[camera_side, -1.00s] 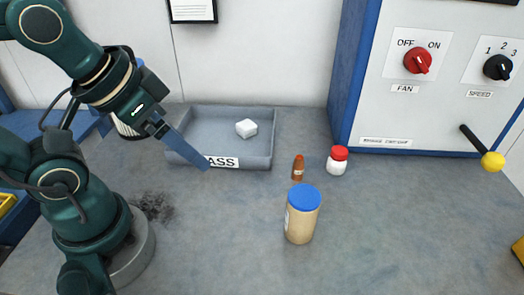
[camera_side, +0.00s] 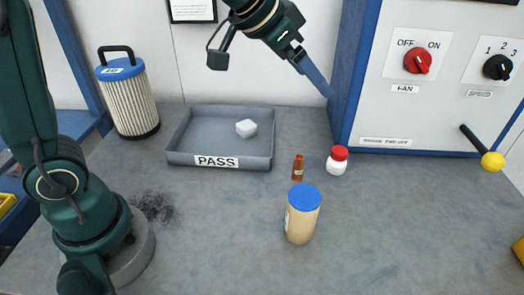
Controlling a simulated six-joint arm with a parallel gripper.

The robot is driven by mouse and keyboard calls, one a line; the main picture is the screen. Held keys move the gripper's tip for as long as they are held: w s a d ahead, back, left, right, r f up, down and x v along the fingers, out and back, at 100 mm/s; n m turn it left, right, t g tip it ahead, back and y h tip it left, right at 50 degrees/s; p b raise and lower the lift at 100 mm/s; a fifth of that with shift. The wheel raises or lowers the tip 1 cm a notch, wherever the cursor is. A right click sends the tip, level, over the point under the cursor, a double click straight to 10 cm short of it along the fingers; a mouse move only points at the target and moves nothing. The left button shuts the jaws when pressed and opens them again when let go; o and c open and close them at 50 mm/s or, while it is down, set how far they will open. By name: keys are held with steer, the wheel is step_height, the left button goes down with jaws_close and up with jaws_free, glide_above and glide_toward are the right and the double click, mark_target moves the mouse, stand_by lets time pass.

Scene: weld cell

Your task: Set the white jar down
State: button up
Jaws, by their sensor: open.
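The white jar (camera_side: 337,164) with a red lid stands upright on the grey bench, right of the middle. My gripper (camera_side: 328,91) is open and empty. In the picture it shows above the jar, near the edge of the blue cabinet frame, and is clear of the jar. Its two fingers overlap in this view, so the gap between them is hidden.
A small brown bottle (camera_side: 298,168) stands just left of the jar. A larger beige jar with a blue lid (camera_side: 302,216) stands in front. A filter cartridge (camera_side: 129,98) stands at left.

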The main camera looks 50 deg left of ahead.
steer(key=g, duration=0.1)
glide_above(339, 150)
steer(key=s+a, duration=0.2)
steer(key=s, duration=0.1)
step_height(339, 150, down, 7)
steer(key=shift+m+g+h, duration=0.3)
steer(key=shift+g, duration=0.5)
steer(key=f, duration=0.5)
steer(key=w+d+f, duration=0.1)
steer(key=f, duration=0.2)
steer(key=shift+d+f, duration=0.1)
steer(key=shift+f, duration=0.15)
steer(key=shift+x, duration=2.35)
steer(key=shift+c, duration=0.3)
jaws_close()
steer(key=shift+r, duration=0.1)
